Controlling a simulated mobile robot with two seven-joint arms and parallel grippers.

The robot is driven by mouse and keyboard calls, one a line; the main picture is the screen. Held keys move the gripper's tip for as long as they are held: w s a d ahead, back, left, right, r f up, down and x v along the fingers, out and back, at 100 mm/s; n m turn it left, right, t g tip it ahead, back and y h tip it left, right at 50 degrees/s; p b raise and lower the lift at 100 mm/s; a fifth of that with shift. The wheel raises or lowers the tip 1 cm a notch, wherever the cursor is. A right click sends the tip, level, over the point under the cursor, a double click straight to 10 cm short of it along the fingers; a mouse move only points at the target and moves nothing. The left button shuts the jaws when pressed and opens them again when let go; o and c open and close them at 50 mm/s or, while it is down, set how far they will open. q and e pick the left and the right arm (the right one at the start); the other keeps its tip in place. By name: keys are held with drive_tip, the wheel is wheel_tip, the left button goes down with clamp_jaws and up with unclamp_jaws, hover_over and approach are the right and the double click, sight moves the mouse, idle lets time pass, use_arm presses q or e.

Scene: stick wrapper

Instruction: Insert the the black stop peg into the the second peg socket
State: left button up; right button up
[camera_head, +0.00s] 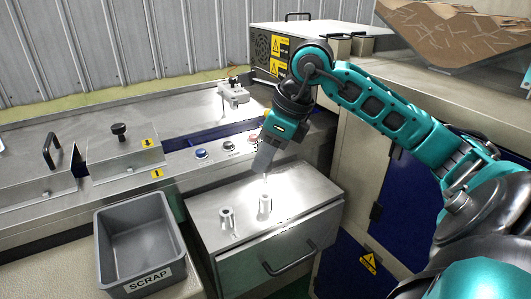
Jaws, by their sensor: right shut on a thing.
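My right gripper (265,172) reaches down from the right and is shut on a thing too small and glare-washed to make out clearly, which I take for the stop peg. A thin light piece shows under its fingertips. Just below it, a short metal peg socket (265,204) stands upright on the steel cabinet top (300,205). A second, similar socket (226,218) stands to its left, with a dark hole in its top. I cannot tell whether the held thing touches the right-hand socket. My left gripper is not in view.
A grey SCRAP bin (138,244) stands left of the cabinet. Behind runs a steel machine bench with control buttons (201,153), a black-knobbed cover (125,157) and a grey fixture (232,94). The cabinet top around the sockets is clear.

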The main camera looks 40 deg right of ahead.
sight(265, 179)
drive_tip(key=shift+f+b, duration=0.65)
drive_tip(key=shift+f, duration=0.15)
drive_tip(key=shift+f+b, duration=1.25)
drive_tip(key=shift+f, duration=0.05)
drive_tip(key=shift+f+b, duration=0.35)
drive_tip(key=shift+b, duration=0.05)
drive_tip(key=shift+f+b, duration=0.35)
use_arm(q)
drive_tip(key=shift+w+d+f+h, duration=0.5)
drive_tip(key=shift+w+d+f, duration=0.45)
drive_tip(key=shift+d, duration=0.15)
use_arm(e)
drive_tip(key=shift+f, duration=0.2)
use_arm(q)
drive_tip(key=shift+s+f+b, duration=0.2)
drive_tip(key=shift+b, duration=0.1)
use_arm(e)
drive_tip(key=shift+f, duration=0.1)
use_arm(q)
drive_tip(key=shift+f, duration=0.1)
use_arm(e)
drive_tip(key=o, duration=1.1)
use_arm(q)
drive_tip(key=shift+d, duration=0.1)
